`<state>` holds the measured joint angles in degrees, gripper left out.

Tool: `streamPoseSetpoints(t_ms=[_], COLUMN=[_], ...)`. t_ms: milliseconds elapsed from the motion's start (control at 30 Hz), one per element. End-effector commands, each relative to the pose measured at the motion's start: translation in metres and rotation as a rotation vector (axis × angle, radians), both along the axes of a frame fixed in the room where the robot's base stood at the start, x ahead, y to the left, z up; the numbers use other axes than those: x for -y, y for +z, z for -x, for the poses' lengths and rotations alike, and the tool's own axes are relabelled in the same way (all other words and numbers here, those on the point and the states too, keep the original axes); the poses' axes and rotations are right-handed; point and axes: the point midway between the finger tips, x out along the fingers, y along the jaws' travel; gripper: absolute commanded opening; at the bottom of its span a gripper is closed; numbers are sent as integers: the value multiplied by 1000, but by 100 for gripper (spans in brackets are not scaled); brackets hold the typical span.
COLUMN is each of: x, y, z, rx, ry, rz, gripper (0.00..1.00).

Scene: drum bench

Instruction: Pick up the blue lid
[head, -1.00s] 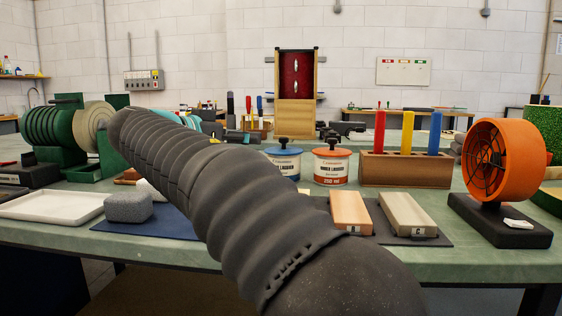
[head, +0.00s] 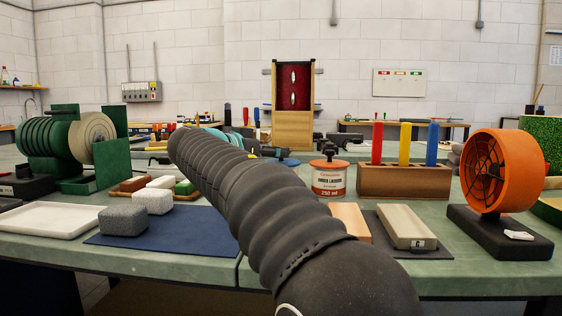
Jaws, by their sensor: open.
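The blue lid (head: 288,161) shows only as a small strip of its right part, just past my dark ribbed arm. The can under it is hidden behind the arm. A small dark shape stands above the blue strip; I cannot tell whether it is the lid's knob or part of my gripper. The orange lid (head: 328,163) with a black knob sits on the white-and-orange can (head: 329,182), right of the blue lid.
A wooden block (head: 400,183) holding red, yellow and blue handles stands right of the cans. An orange fan (head: 500,170) stands further right. Pale blocks (head: 407,227) lie on a dark mat in front. Left are a white tray (head: 45,220), grey blocks and a blue mat (head: 195,232).

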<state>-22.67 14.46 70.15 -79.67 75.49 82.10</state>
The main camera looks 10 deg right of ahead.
Motion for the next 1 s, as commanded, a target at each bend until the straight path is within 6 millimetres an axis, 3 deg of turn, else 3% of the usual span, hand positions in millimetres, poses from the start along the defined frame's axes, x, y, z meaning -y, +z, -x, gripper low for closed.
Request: streamPoseSetpoints(t_ms=[200,467,700,1000], x=[25,28,28,28], y=[-1,-2,-2,-2], z=[-19,-22,-22,-22], rx=[0,-1,-1,-1], ry=[-3,1,1,1], rz=[0,-1,-1,-1], gripper=[53,53,0,0])
